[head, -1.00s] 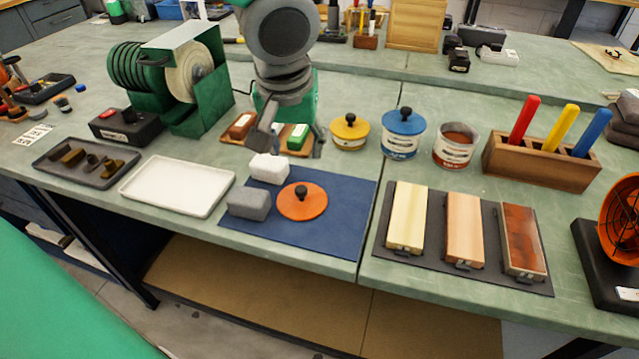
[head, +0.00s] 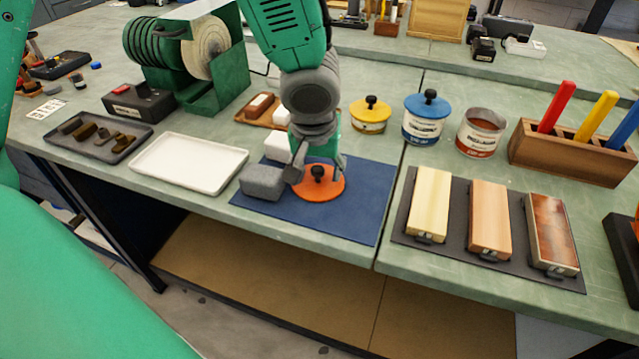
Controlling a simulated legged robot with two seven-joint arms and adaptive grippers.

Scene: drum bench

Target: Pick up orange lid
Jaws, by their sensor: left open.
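The orange lid (head: 322,189) is a flat disc with a dark knob in its middle. It lies on the blue mat (head: 365,205) in the head view. My left gripper (head: 318,174) is open and points down over the lid, with its fingers on either side of the knob. The picture does not show whether the fingers touch the lid. My gripper and wrist hide part of the mat behind the lid. My right gripper is not in view.
A grey block (head: 262,181) sits close left of the lid, and a white block (head: 279,147) is behind it. A white tray (head: 190,164) lies further left. An open can (head: 481,133) and lidded tins stand behind. Three wooden blocks lie on a dark mat (head: 503,245) at right.

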